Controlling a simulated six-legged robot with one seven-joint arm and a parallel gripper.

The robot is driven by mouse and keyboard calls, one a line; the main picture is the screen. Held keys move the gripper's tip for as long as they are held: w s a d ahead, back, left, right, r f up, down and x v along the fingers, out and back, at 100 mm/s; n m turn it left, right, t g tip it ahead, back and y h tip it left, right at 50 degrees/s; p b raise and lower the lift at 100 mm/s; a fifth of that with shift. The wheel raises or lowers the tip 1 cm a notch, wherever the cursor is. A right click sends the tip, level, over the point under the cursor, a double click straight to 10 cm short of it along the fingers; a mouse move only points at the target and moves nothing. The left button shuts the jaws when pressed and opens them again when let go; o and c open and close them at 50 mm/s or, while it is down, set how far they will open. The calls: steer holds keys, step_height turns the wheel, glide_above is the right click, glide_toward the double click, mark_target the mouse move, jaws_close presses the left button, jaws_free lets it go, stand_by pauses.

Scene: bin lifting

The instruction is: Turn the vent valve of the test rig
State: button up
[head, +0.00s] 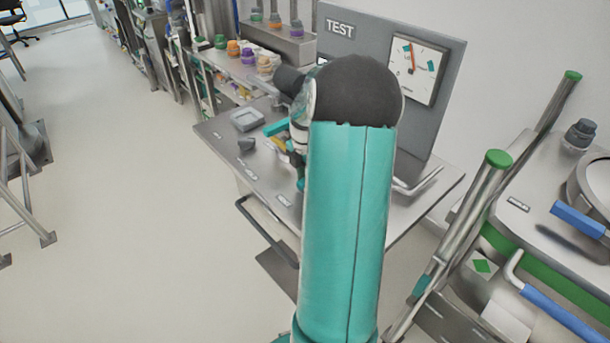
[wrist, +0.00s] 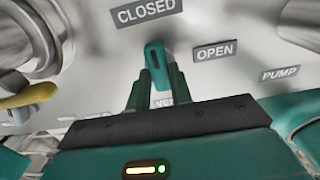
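The vent valve's teal handle (wrist: 155,58) stands in the middle of the wrist view, its free end toward the CLOSED label (wrist: 147,11). The OPEN label (wrist: 214,50) is to its right. A label below it is partly hidden by my fingers. My gripper (wrist: 157,78) has one dark green finger on each side of the handle, close against it; the fingers look shut on it. In the head view the test rig (head: 334,60) has an upright grey TEST panel, and my teal arm hides the valve.
A white gauge (head: 427,62) with an orange needle is on the panel. A yellow handle (wrist: 24,96) and metal fittings sit left in the wrist view; a PUMP label (wrist: 279,73) is at right. A grey tray (head: 247,120) lies on the bench. Open floor (head: 120,190) is left.

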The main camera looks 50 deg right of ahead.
jaws_close()
steer(key=m, duration=0.3)
steer(key=shift+m, duration=0.3)
steer(key=m, duration=0.5)
steer(key=shift+m, duration=0.3)
steer(key=m, duration=0.4)
steer(key=shift+m, duration=2.4)
